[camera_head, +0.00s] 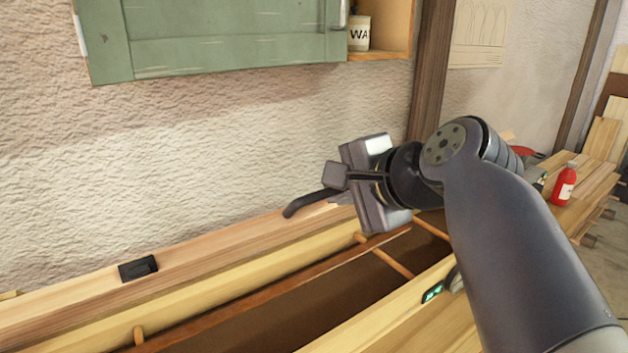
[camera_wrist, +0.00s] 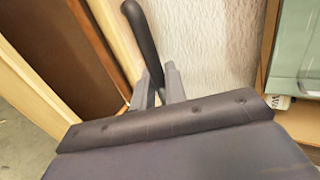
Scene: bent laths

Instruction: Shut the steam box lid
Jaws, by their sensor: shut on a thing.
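The steam box (camera_head: 375,325) is a long pale wooden trough, open at the top, with a brown inside and several round wooden rods across it. Its lid (camera_head: 215,246) appears to be the pale board raised along the back, by the wall, with a black fitting (camera_head: 138,268) on it. My gripper (camera_head: 335,178) is over the box's back edge and shut on a black curved handle (camera_head: 306,204). In the wrist view, the handle (camera_wrist: 143,40) runs up from between the two grey fingers (camera_wrist: 160,88). Where the handle joins the lid is hidden.
A green cabinet (camera_head: 220,50) hangs on the wall above, beside a shelf with a white bottle (camera_head: 358,33). A small green-lit panel (camera_head: 433,292) sits on the box's front. A red bottle (camera_head: 564,186) stands on a wooden surface at right. The inside of the box looks clear between rods.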

